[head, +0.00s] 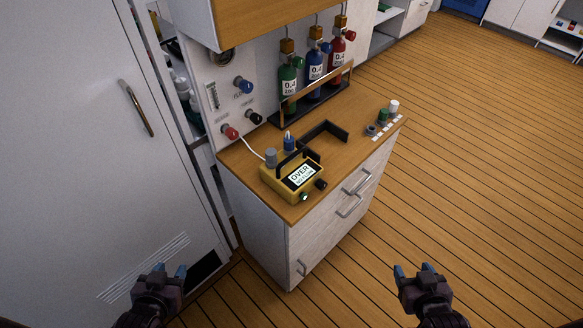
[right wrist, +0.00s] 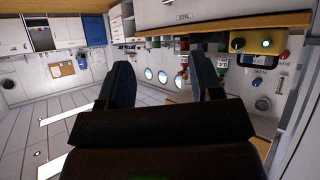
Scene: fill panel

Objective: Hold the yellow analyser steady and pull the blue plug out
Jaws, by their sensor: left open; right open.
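The yellow analyser (head: 284,184) sits on the wooden top of the cabinet, near its front left edge. Its screen reads OVER, with smaller text I cannot read. The blue plug (head: 289,142) stands upright at the analyser's back, beside a grey cylinder (head: 271,157). My left gripper (head: 161,275) is open and empty, low at the left, well short of the analyser. My right gripper (head: 413,268) is open and empty, low at the right, in front of the cabinet. Its fingers also show apart in the right wrist view (right wrist: 163,72).
A black angled bracket (head: 325,131) lies behind the analyser. Gas bottles (head: 314,68) stand in a railed rack at the back. A white line runs from the panel's red knob (head: 230,131) towards the analyser. Small capped parts (head: 383,115) stand at the right. A white door (head: 90,130) borders the left.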

